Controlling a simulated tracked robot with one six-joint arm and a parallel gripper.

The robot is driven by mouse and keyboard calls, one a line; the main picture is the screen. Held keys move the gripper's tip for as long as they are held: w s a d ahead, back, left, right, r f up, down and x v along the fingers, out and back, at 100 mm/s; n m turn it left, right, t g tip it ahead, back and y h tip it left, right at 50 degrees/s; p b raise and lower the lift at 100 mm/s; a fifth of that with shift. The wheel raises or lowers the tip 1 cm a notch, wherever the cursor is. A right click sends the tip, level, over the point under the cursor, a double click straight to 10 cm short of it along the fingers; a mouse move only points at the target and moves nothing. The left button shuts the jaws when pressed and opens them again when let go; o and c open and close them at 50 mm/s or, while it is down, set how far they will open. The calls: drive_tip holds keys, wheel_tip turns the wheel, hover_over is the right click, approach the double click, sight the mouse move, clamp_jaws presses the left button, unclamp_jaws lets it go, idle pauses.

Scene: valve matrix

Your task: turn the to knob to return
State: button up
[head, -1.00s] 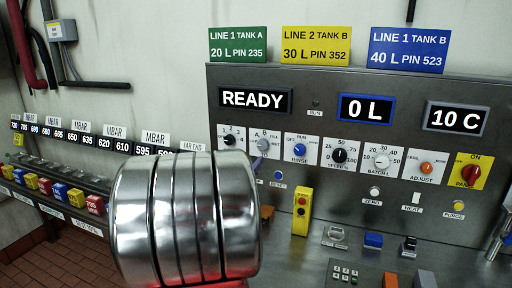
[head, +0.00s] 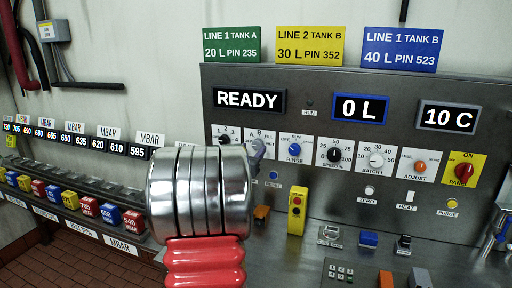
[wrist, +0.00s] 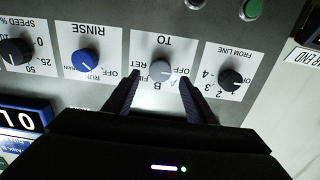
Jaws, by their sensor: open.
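The TO knob (wrist: 160,69) is a round grey knob on a white plate in the wrist view, which shows the panel upside down.
The black FROM LINE knob (wrist: 230,77) and blue RINSE knob (wrist: 83,59) flank the TO knob closely. The displays read READY (head: 249,99), 0 L (head: 362,108) and 10 C (head: 447,117). A yellow button box (head: 297,210) stands to the right of my arm.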

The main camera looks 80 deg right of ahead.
sight(257, 145)
drive_tip(key=shift+s+d, duration=0.2)
drive_tip(key=shift+d, duration=1.95)
drive_tip(key=shift+c, duration=0.5)
drive_tip(key=c, duration=0.9)
drive_tip(key=shift+c, duration=0.2)
